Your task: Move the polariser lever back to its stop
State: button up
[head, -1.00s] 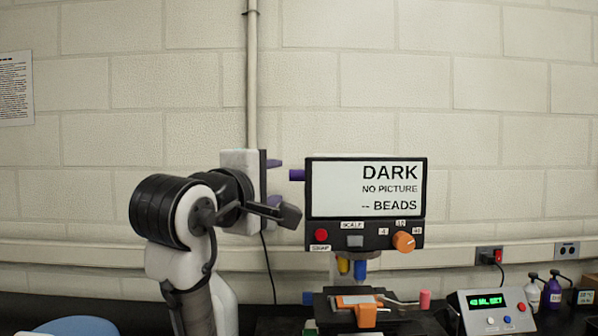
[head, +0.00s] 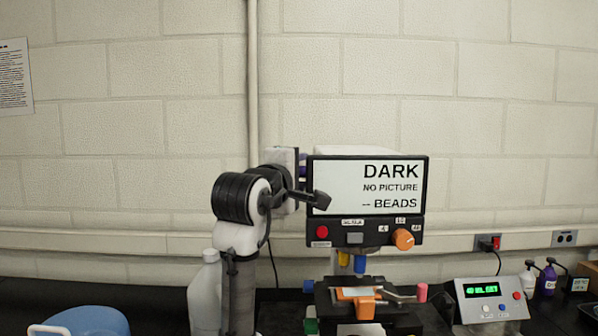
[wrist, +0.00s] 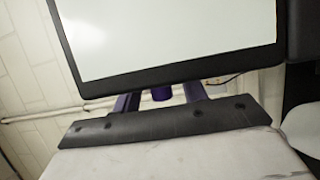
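A purple peg, which looks like the polariser lever (wrist: 161,94), stands at the lower edge of the screen in the wrist view. In the head view the peg stuck out at the screen's left side earlier; now my arm mostly hides it. My gripper (wrist: 160,98) is open, with one purple finger on each side of the peg and a gap to both. In the head view my gripper (head: 303,163) is at the left edge of the instrument's screen (head: 340,185), which reads "DARK, NO PICTURE, -- BEADS". The lever's stop cannot be made out.
Below the screen are a red button (head: 322,232) and an orange knob (head: 403,239). A stage with an orange clip (head: 357,296) lies beneath. A control box (head: 489,300) stands at right, a white bottle (head: 204,295) and a blue container (head: 85,322) at left.

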jog(key=shift+r, duration=0.1)
grip_shut()
